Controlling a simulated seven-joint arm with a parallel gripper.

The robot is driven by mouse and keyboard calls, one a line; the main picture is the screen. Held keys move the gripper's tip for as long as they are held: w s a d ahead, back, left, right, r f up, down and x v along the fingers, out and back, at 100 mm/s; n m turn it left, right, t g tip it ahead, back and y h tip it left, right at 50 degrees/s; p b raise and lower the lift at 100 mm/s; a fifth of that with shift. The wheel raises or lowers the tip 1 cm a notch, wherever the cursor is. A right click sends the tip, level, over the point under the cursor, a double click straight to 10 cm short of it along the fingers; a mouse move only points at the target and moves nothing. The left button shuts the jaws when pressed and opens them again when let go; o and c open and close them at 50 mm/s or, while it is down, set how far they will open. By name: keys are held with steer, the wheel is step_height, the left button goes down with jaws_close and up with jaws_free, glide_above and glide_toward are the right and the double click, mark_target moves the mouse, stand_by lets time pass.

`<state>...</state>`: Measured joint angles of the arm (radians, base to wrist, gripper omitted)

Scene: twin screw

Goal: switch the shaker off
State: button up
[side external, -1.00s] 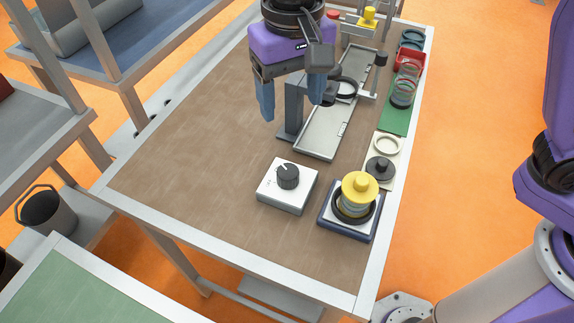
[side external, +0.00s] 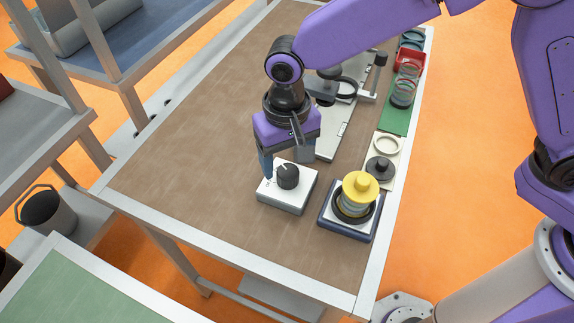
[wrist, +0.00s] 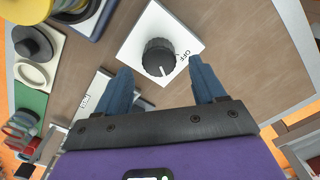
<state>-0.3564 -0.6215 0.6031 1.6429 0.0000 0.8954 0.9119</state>
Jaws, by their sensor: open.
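A white control box (side external: 288,203) with a black ridged knob (side external: 288,178) stands on the brown bench. In the wrist view the knob (wrist: 158,56) carries a white pointer line, which points toward the lower right, apart from the printed "OFF" (wrist: 185,54). My gripper (side external: 286,160) is open above the box, its blue fingers spread to either side of the knob. The wrist view shows the open fingers (wrist: 160,78) with the knob between and slightly ahead of them; I cannot tell whether they touch it. The shaker (side external: 338,225), a dark blue base, holds a yellow-capped stack (side external: 359,187).
A pale plate (side external: 391,160) with a ring and a black weight lies behind the shaker. A green mat (side external: 396,118) and red tray (side external: 416,62) line the right edge. A grey stand (side external: 330,140) is behind my gripper. The bench's left side is clear.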

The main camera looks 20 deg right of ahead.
mark_target(285, 171)
steer(key=shift+f, duration=1.6)
steer(key=c, duration=1.1)
steer(key=shift+o, duration=0.2)
steer(key=shift+n, duration=0.3)
steer(key=n, duration=0.5)
steer(key=shift+n, duration=0.3)
steer(key=n, duration=0.5)
steer(key=shift+a+n, duration=0.1)
steer(key=shift+n, duration=0.2)
steer(key=shift+s, duration=0.1)
